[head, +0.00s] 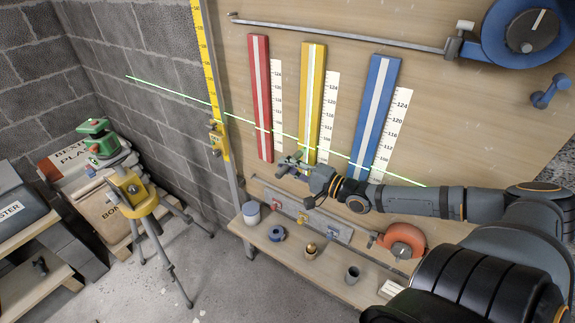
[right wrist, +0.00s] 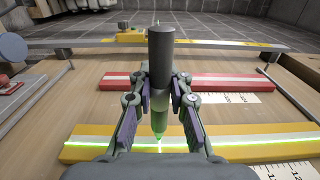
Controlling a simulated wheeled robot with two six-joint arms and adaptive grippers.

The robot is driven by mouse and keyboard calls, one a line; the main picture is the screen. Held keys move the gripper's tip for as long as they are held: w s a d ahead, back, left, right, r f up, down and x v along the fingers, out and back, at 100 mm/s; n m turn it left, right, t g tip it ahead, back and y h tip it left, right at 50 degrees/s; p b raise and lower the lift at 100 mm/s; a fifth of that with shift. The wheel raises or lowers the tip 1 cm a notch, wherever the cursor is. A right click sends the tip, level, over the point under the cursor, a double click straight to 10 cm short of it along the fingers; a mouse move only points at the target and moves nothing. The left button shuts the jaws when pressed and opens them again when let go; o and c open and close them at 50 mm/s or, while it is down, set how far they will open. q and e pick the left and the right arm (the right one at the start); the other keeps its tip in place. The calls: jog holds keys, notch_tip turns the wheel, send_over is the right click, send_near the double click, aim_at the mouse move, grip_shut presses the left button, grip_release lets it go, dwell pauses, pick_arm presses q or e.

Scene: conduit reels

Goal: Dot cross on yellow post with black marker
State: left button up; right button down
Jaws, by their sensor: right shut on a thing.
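The yellow post (head: 304,95) stands on the wooden panel between a red post (head: 254,90) and a blue post (head: 388,75). Each has a pale lengthwise stripe. A green laser line crosses all three near their lower ends. My right gripper (head: 290,164) is near the foot of the yellow post. In the right wrist view, the gripper (right wrist: 158,100) is shut on the dark marker (right wrist: 160,55), its lower end over the yellow post (right wrist: 235,145) near the stripe. Green light falls on that end. I cannot tell whether it touches. My left gripper is out of view.
A green laser level (head: 98,138) stands on a yellow tripod (head: 138,195) at left. A metal rod (head: 340,36) runs above the posts.

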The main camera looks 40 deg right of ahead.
jog(key=shift+w+d, duration=0.15)
jog(key=shift+d, duration=0.15)
dwell(0.6)
jog(key=shift+a, duration=0.1)
jog(key=s+a+p, duration=0.1)
jog(key=s+a, duration=0.2)
jog(key=a, duration=0.4)
dwell(0.9)
dwell(0.3)
jog(key=s+a+f+m+t+h, duration=0.1)
jog(key=a+f+m+h, duration=0.3)
jog(key=a+f+h, duration=0.2)
jog(key=shift+a+f+h, duration=0.4)
jog(key=shift+a+f, duration=0.75)
jog(key=shift+f, duration=1.15)
jog(key=shift+s, duration=0.1)
